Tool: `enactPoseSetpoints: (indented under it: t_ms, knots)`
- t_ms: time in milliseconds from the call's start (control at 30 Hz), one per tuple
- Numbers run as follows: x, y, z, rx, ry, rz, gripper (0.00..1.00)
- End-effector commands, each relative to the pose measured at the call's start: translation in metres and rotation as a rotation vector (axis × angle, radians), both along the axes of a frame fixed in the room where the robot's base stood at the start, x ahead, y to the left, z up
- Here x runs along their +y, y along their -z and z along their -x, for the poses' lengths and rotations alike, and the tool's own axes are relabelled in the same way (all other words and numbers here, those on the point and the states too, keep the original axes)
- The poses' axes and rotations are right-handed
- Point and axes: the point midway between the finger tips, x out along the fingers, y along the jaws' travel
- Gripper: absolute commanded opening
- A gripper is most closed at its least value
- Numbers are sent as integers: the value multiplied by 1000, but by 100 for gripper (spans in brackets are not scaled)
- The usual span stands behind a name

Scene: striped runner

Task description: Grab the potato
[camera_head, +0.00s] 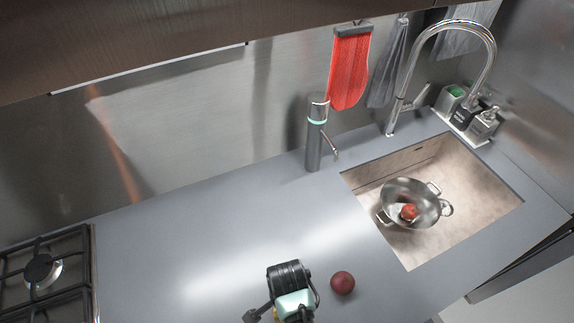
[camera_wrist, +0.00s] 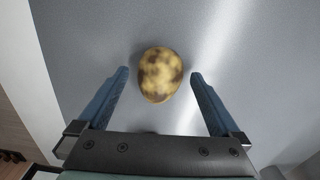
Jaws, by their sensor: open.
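The potato (camera_wrist: 161,75) is yellow with brown mottling and lies on the grey countertop in the wrist view. My gripper (camera_wrist: 159,74) is open above the counter, with one blue finger on each side of the potato in the picture. Gaps show between the potato and both fingers, and I cannot tell how far below the fingertips it lies. In the head view my arm stands over the counter's front edge; the mottled potato and the fingers cannot be made out there.
A dark red round item (camera_head: 342,283) lies on the counter just right of my arm. The sink (camera_head: 465,213) holds a metal colander (camera_head: 424,196) with red and white items. A gas hob (camera_head: 50,280) is at left and a dark grey cylinder (camera_head: 314,150) stands at the back. The counter's left-middle is clear.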

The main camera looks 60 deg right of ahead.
Motion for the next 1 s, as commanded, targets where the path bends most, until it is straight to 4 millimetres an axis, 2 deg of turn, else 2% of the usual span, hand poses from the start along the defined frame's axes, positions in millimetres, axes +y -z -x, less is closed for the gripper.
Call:
enactPoseSetpoints:
  t_ms: [100,333,867,1000]
  knots:
    - [0,6,0,0,0,0,100]
    - [0,7,0,0,0,1,100]
    - [0,7,0,-1,0,0,5]
    - [0,6,0,-1,0,2,5]
